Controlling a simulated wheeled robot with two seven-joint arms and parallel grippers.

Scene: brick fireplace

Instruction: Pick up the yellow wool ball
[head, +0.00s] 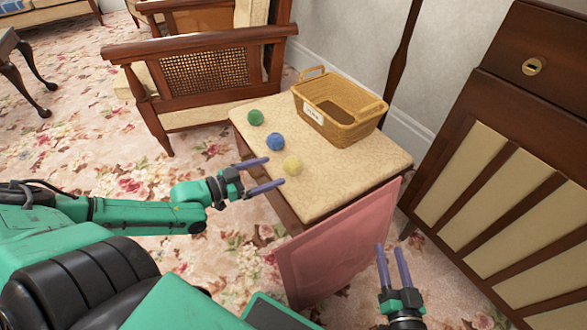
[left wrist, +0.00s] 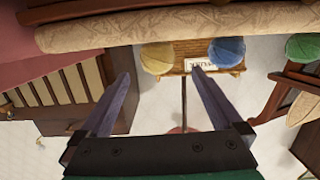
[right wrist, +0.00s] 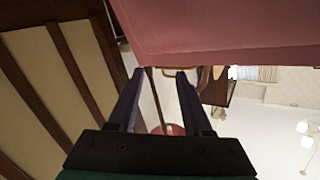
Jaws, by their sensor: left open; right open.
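The yellow wool ball (head: 292,165) rests on the cream padded top of a low table (head: 330,185), near its front left edge. It also shows in the left wrist view (left wrist: 157,58), just beyond and between the fingertips. My left gripper (head: 276,171) is open and empty, its fingers pointing at the yellow ball from the left, with a small gap in the picture. My right gripper (head: 390,248) is open and empty, low in front of the table's right side. In the right wrist view its fingers (right wrist: 159,73) have nothing between them.
A blue ball (head: 275,142) and a green ball (head: 256,117) lie behind the yellow one. A wicker basket (head: 340,108) stands at the table's back. A pink panel (head: 335,245) leans at the table's front. A wooden cabinet (head: 500,170) is at the right, an armchair (head: 205,75) behind.

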